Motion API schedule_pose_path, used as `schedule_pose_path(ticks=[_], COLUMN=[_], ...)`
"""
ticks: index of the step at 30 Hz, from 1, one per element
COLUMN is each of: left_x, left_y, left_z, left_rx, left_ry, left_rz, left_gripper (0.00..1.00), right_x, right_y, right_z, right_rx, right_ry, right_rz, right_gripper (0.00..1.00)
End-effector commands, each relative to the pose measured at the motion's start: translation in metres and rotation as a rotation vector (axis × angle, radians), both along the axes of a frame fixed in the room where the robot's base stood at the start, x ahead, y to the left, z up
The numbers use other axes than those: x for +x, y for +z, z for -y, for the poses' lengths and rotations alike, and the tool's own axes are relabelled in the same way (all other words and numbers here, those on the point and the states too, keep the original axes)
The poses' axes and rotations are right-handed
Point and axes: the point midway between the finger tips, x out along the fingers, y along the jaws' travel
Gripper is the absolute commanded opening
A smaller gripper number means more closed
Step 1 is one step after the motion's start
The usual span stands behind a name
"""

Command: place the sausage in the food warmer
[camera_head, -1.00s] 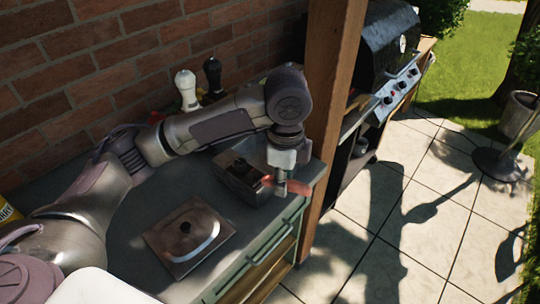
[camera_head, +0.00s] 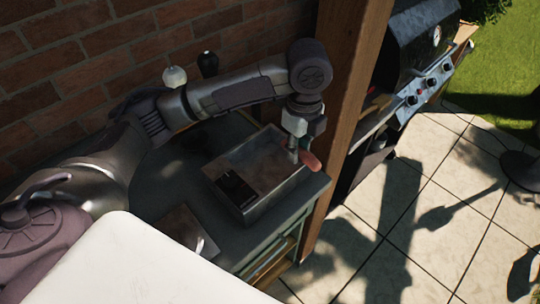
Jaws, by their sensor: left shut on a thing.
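My left gripper (camera_head: 294,154) is shut on the reddish sausage (camera_head: 311,161), which sticks out to the right of the fingers. Both are above the far right part of the food warmer (camera_head: 258,208), a metal box on the counter. A dark lid with a knob (camera_head: 232,182) covers the warmer's near left part; the part beyond it looks open, with a brownish inside. A loose metal lid (camera_head: 182,228) lies on the counter, partly cut off by a white surface in front. My right gripper is not in view.
A wooden post (camera_head: 340,110) stands close to the right of the gripper. A white shaker (camera_head: 174,77) and a dark one (camera_head: 208,64) stand behind my arm near the brick wall. A grill (camera_head: 420,55) stands beyond the post.

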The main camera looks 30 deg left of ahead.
Motion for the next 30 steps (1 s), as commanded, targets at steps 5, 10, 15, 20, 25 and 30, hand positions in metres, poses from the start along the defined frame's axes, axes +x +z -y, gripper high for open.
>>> schedule_pose_path(ticks=[5, 10, 15, 20, 25, 30], left_x=[0.000, 0.001, 0.001, 0.000, 0.001, 0.001], left_y=[-0.023, -0.041, -0.050, -0.072, -0.087, -0.088], left_z=[-0.045, -0.072, -0.082, -0.082, -0.082, -0.082], left_rx=[0.004, 0.002, 0.000, 0.001, 0.001, 0.000], left_ry=[0.007, 0.003, 0.000, 0.000, 0.000, -0.001], left_rz=[-0.004, -0.003, -0.001, -0.004, 0.001, 0.002], left_gripper=[0.00, 0.00, 0.00, 0.00, 0.00, 0.00], right_x=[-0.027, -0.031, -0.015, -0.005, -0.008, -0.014], right_y=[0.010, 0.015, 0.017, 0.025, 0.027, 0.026], right_z=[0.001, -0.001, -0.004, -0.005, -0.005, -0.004], right_rx=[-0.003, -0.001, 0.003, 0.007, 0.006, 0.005], right_ry=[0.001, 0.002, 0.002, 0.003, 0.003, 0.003], right_rz=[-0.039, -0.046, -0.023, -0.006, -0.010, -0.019], right_gripper=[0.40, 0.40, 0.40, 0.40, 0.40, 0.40])
